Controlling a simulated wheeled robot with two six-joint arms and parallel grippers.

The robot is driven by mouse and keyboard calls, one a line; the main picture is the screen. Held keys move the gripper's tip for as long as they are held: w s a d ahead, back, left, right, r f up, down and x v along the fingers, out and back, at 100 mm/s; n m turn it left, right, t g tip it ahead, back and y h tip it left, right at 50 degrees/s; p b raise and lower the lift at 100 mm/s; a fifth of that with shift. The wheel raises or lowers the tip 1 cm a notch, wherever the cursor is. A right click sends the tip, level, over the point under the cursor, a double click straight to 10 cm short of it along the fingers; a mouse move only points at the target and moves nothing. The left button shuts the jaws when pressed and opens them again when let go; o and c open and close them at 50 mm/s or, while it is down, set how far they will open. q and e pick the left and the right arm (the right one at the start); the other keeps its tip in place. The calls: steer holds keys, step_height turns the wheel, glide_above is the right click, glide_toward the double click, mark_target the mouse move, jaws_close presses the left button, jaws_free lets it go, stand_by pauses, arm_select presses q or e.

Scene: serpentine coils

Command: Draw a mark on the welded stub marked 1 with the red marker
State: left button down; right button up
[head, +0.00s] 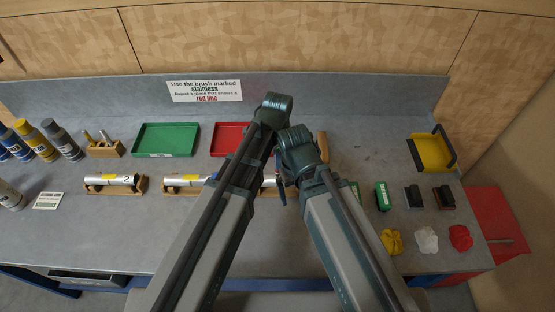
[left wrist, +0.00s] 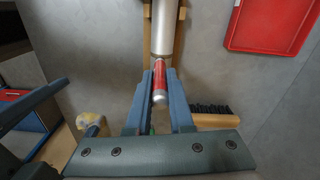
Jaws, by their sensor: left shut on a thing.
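My left gripper (head: 281,182) is at the right end of the rightmost silver tube (head: 268,183), mostly hidden by my arms. In the left wrist view its two blue fingers (left wrist: 160,88) are shut on a red marker (left wrist: 160,78) with a silver-grey end. The marker lies in line with a silver tube (left wrist: 162,28) in a wooden cradle; I cannot tell whether they touch. Two more tubes sit in cradles to the left: one (head: 113,180) reads 2, another (head: 183,181) has a yellow label. No number 1 is readable.
A green tray (head: 166,140) and a red tray (head: 230,139) lie behind the tubes. A wood-handled brush (left wrist: 212,118) is close beside my left fingers. Cans (head: 62,140) stand far left. Blocks, coloured cloths (head: 426,239) and a yellow tray (head: 432,152) are at the right.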

arm_select(q)
steer(key=shift+f, duration=0.2)
steer(key=shift+w, duration=0.35)
stand_by(0.7)
step_height(320, 180, up, 6)
steer(key=p, duration=0.6)
steer(key=shift+f, duration=0.1)
stand_by(0.5)
